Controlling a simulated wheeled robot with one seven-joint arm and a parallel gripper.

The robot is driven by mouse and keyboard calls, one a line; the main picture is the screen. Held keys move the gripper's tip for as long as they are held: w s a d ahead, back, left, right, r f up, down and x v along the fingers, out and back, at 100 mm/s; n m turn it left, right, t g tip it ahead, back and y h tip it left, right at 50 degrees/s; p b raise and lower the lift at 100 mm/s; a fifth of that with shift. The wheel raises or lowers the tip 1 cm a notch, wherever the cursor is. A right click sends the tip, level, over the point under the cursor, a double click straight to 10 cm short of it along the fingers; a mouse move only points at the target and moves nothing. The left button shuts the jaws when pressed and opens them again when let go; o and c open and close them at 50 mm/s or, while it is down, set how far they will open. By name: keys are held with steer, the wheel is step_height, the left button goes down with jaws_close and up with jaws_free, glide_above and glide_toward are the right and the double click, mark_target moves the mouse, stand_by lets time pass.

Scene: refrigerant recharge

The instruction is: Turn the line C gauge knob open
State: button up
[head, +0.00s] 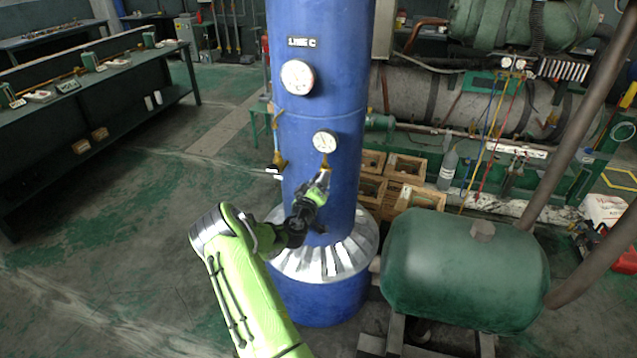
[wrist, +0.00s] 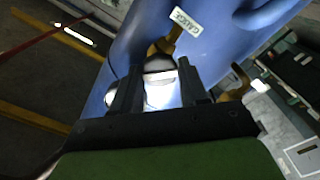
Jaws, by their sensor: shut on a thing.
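The line C column is a tall blue cylinder (head: 318,105) with a "LINE C" plate (head: 302,42). A small white dial gauge (head: 325,142) sits on its front, with a brass stem (head: 326,160) below it. My gripper (head: 323,179) is at the end of that stem, close to the column. In the wrist view my gripper (wrist: 159,75) has its two dark fingers on either side of the gauge knob (wrist: 160,66), a dark and bright white piece below a brass stem (wrist: 166,43). A "GAUGE" tag (wrist: 187,20) is beside it. The fingers hide the knob in the head view.
A larger dial (head: 297,77) is higher on the column. Another brass valve with a dark knob (head: 277,165) sticks out at its left. A green tank (head: 465,270) stands at the right, wooden crates (head: 408,168) behind. Floor is open at the left, before a long bench (head: 100,110).

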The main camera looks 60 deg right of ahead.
steer(key=n, duration=0.2)
steer(key=f+n+p, duration=0.1)
steer(key=n, duration=0.1)
steer(key=shift+a+n, duration=0.1)
steer(key=shift+n, duration=0.2)
steer(key=n+p, duration=0.1)
steer(key=n, duration=0.3)
steer(key=shift+r, duration=0.1)
steer(key=o, duration=0.7)
steer(key=shift+o, duration=1.7)
steer(key=shift+r, duration=0.2)
